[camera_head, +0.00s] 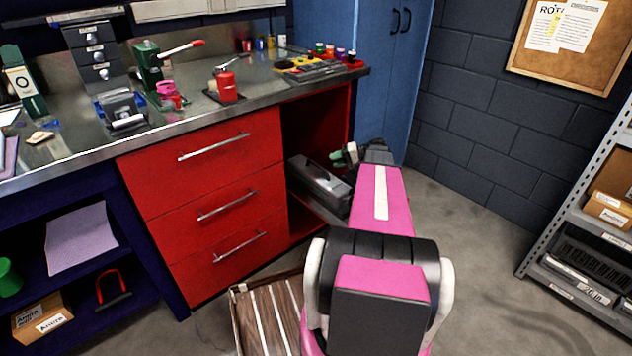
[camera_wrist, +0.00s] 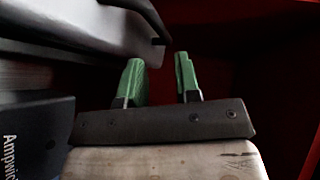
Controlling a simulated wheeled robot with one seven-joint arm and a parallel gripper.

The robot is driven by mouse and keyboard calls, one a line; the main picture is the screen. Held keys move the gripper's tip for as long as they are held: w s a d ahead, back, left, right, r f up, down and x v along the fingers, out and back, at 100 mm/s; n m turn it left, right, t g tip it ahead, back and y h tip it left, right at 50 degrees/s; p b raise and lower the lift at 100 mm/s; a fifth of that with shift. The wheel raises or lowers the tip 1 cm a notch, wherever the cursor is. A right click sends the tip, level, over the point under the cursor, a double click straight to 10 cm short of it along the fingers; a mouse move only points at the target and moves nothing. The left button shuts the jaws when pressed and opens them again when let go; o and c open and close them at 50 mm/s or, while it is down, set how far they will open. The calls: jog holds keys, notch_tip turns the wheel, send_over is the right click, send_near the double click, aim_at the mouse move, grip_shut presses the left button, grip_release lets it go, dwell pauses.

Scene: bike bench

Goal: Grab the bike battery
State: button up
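My gripper (camera_head: 341,157) reaches into the open red bay at the right end of the bench. Its green fingers also show in the wrist view (camera_wrist: 160,82), apart with nothing between them, so it is open. A dark box with white lettering starting "Ampwi" (camera_wrist: 32,140) is at the lower left of the wrist view, beside my gripper; it may be the bike battery, but most of it is cut off. In the head view I cannot pick out the battery for sure.
A grey toolbox-like case (camera_head: 318,184) lies in the bay below my gripper. Red drawers (camera_head: 215,165) border the bay on the left, a blue cabinet (camera_head: 375,70) on the right. A striped crate (camera_head: 238,300) stands on the floor by my arm.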

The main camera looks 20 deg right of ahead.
aim_at(322, 172)
jog(key=x, duration=0.6)
jog(key=shift+s+a+f, duration=0.1)
jog(key=shift+s+a, duration=0.05)
jog(key=shift+a, duration=0.15)
grip_shut()
jog(key=shift+d, duration=0.1)
dwell(1.0)
